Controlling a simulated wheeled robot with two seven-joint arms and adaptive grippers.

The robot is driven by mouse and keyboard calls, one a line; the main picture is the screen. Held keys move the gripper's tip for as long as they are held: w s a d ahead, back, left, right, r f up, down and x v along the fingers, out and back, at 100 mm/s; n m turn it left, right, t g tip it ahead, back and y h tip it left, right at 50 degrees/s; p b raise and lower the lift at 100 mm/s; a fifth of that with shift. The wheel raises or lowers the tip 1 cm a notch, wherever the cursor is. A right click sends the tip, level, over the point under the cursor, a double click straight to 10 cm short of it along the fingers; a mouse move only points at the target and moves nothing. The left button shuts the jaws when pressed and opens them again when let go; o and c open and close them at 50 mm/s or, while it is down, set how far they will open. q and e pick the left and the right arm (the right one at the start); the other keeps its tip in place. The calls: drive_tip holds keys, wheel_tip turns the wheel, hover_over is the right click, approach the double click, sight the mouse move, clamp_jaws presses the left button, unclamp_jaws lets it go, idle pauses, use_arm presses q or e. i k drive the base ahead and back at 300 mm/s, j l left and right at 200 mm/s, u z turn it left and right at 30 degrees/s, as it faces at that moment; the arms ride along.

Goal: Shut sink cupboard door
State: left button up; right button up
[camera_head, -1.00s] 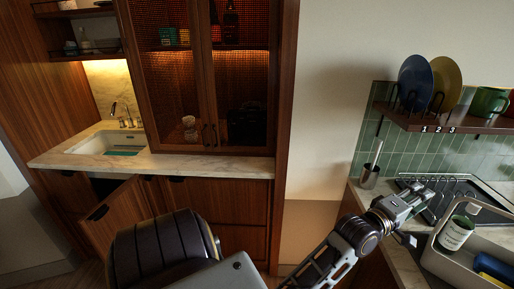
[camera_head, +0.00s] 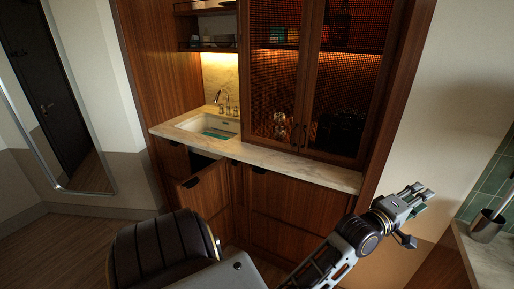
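The sink cupboard door (camera_head: 208,196) is a brown wooden door below the sink (camera_head: 212,126), at left of centre. It stands open, swung outward, with the dark inside of the cupboard (camera_head: 202,162) showing above it. A dark handle (camera_head: 190,182) is near its upper edge. My arm's black link hides the door's lower part. My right gripper is not in view.
A marble counter (camera_head: 300,168) runs above closed wooden fronts (camera_head: 290,205). A tall glass-doored cabinet (camera_head: 308,90) stands on it. A mirror (camera_head: 60,110) leans at left, with open floor (camera_head: 75,240) before it. Another counter (camera_head: 485,255) with a metal cup (camera_head: 487,226) is at lower right.

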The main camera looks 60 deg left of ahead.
sight(207, 192)
drive_tip(key=u, duration=2.5)
